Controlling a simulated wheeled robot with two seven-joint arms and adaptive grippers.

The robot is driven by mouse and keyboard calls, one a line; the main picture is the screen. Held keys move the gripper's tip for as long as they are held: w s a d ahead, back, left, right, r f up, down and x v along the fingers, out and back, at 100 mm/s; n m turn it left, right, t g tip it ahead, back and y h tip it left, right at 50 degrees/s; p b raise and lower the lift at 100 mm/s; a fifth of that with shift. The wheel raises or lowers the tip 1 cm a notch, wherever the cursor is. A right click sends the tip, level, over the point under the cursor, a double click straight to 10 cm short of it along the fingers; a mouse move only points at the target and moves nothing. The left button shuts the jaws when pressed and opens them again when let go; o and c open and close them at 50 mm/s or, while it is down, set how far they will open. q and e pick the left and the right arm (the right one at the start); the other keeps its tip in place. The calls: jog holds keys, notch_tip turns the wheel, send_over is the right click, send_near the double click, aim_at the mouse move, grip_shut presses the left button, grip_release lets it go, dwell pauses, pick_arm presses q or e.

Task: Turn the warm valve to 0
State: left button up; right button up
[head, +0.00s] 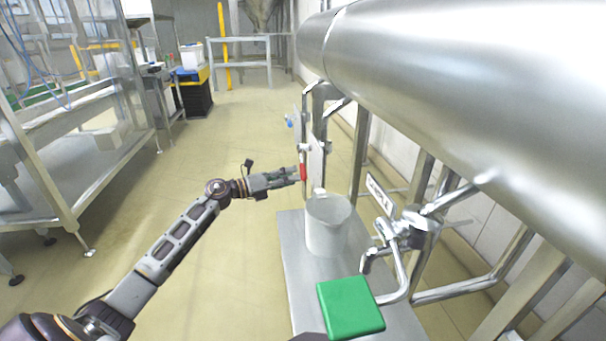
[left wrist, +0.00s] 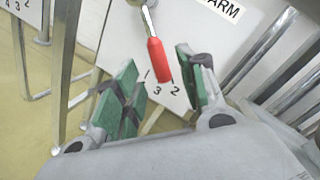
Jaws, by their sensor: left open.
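The warm valve has a red handle (head: 303,173) in front of a white dial plate (head: 316,165). In the left wrist view the red handle (left wrist: 158,60) hangs from a metal stem and its tip lies near the printed 3 and 2. The plate (left wrist: 190,35) there carries letters ending in "ARM". My left gripper (head: 298,175) reaches the handle from the left. In the left wrist view its green-padded fingers (left wrist: 160,88) are spread, with the handle between and beyond them. Whether they touch it cannot be told. My right gripper is not in view.
A blue-handled valve (head: 289,122) sits farther back. A large steel pipe (head: 450,80) fills the upper right.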

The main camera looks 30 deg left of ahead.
aim_at(303, 173)
pick_arm(q)
jog(key=shift+x, duration=2.7)
grip_shut()
